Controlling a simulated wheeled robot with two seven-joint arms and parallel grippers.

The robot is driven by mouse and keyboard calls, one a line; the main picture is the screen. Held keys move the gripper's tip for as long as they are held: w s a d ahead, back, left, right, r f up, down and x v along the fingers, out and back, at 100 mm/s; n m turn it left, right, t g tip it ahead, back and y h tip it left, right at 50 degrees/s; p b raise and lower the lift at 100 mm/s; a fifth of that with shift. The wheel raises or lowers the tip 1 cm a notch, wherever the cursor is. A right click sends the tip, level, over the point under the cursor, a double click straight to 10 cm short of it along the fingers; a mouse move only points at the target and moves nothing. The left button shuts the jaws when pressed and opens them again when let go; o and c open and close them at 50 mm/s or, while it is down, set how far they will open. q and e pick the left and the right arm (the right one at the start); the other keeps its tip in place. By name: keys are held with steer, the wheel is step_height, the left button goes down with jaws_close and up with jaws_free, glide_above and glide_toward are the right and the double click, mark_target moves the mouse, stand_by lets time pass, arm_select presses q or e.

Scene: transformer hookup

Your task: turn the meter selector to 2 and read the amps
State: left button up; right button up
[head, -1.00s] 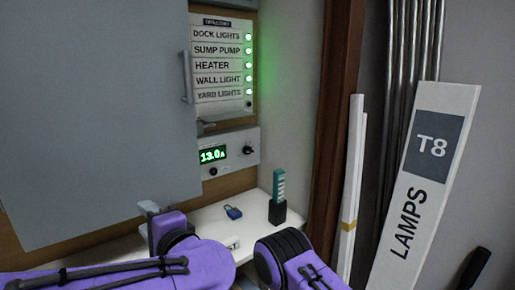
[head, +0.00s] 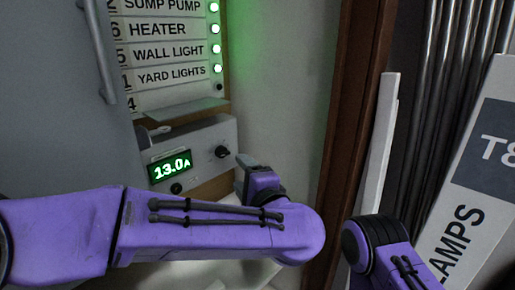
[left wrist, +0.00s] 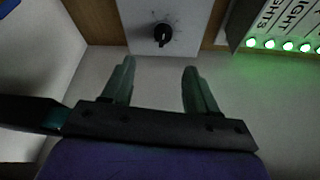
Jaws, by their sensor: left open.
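The meter (head: 205,135) is a light grey box under the labelled panel. Its green display (head: 170,166) reads 13.0 A. The black selector knob (head: 222,152) is on its right part; its setting is too small to read. My left gripper (head: 243,175) is just below and right of the knob, apart from it. In the left wrist view, my left gripper (left wrist: 159,75) is open and empty, its two fingers spread. The knob (left wrist: 162,35) with tick marks around it lies beyond the fingertips, roughly centred between them. My right gripper is out of view.
A labelled panel (head: 165,53) with green lights is above the meter, and a grey cabinet door (head: 60,100) is at left. A small black knob (head: 176,188) is under the display. A brown post (head: 350,110) and a leaning T8 lamps box (head: 470,190) stand at right.

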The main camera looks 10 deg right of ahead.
mark_target(227, 154)
arm_select(q)
steer(key=p+x, duration=0.2)
steer(key=x, duration=0.8)
steer(key=shift+r, duration=0.2)
steer(key=c, duration=1)
